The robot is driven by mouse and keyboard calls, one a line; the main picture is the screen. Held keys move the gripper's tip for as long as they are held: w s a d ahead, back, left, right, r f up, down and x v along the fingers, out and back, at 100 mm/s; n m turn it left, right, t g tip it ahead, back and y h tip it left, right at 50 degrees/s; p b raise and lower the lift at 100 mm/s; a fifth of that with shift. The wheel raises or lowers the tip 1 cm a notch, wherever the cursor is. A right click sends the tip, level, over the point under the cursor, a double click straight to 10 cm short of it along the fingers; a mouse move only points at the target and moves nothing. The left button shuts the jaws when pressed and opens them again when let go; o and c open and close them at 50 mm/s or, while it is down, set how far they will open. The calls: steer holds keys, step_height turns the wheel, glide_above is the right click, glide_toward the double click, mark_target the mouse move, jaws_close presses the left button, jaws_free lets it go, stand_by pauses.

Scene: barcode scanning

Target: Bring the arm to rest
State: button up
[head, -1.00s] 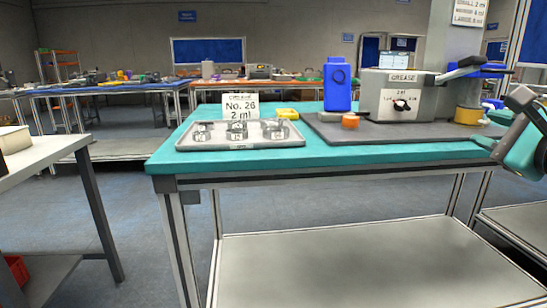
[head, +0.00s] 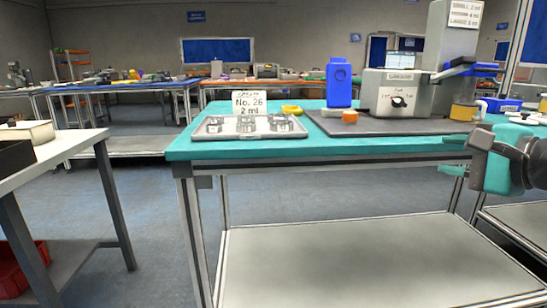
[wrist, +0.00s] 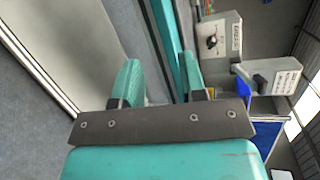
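My gripper (head: 482,152) is at the right side of the head view, in front of the teal bench's right end, with its teal body and dark end plate turned sideways. In the wrist view, the two teal fingers of my gripper (wrist: 160,80) stand apart with nothing between them, so it is open and empty. The teal bench (head: 330,147) shows as a tilted edge in the wrist view (wrist: 160,35). My arm leaves the head view at the right edge.
On the bench stand a grey tray of metal parts (head: 213,135), a "No. 26 2 ml" card (head: 248,103), a blue bottle (head: 339,85), an orange cap (head: 349,115) and the grease machine (head: 388,95). A white table (head: 55,150) stands at left. The floor between is clear.

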steer(key=s+a+f+n+g+y, duration=0.1)
steer(key=s+a+f+n+g, duration=0.25)
steer(key=a+n, duration=0.2)
steer(key=s+a+f+n+g+y, duration=0.25)
steer(key=a+n+g, duration=0.2)
steer(key=a, duration=0.25)
steer(key=s+a+f+n+g+h, duration=0.2)
steer(key=s+f+n+g, duration=0.1)
steer(key=s+n, duration=0.35)
steer(key=s+a+f+n+g+h, duration=0.2)
steer(key=s+a+n+g, duration=0.15)
steer(key=s+n, duration=0.3)
step_height(320, 180, up, 27)
steer(key=p, duration=2.7)
steer(key=shift+w+d+r+p, duration=0.2)
steer(key=shift+d+p, duration=0.1)
steer(key=shift+d, duration=0.1)
steer(key=shift+n, duration=0.3)
steer(key=shift+d, duration=0.1)
